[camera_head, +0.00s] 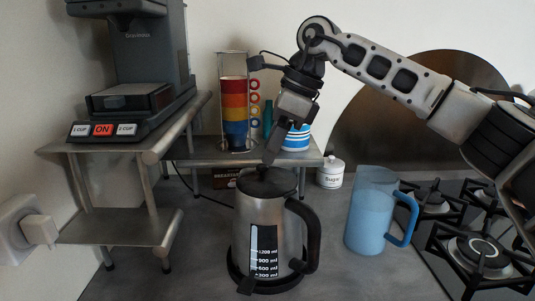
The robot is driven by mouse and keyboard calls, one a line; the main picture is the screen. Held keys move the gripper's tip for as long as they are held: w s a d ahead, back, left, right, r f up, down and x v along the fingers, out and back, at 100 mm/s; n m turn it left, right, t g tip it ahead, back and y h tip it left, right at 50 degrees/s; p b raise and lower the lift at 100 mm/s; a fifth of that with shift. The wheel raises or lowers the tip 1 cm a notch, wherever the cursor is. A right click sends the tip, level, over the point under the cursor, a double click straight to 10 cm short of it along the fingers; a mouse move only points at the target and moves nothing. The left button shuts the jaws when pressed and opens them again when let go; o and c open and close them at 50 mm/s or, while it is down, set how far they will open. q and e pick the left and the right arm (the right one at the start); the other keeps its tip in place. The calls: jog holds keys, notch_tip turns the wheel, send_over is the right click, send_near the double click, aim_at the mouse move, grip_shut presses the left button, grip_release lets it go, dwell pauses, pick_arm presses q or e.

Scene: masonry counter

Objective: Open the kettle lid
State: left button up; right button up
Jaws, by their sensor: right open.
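The kettle (246,215) is a steel jug with a black handle (313,235) on its right and a dark level window with white markings. It stands upright on a black base on the counter. Its dark lid (266,182) lies across the top and looks closed. My right gripper (269,154) reaches down from above, its dark fingers open and just over the back of the lid. I cannot tell whether a fingertip touches the lid. My left gripper is not in view.
A blue translucent pitcher (371,222) stands right of the kettle, near the stove (480,250). A white sugar jar (331,172) is behind. A coffee machine (130,100) sits on a metal shelf at left, and stacked coloured cups (234,103) stand on the rear shelf.

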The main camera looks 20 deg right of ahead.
aim_at(270, 178)
jog(key=shift+x, duration=1.25)
jog(key=shift+f, duration=0.1)
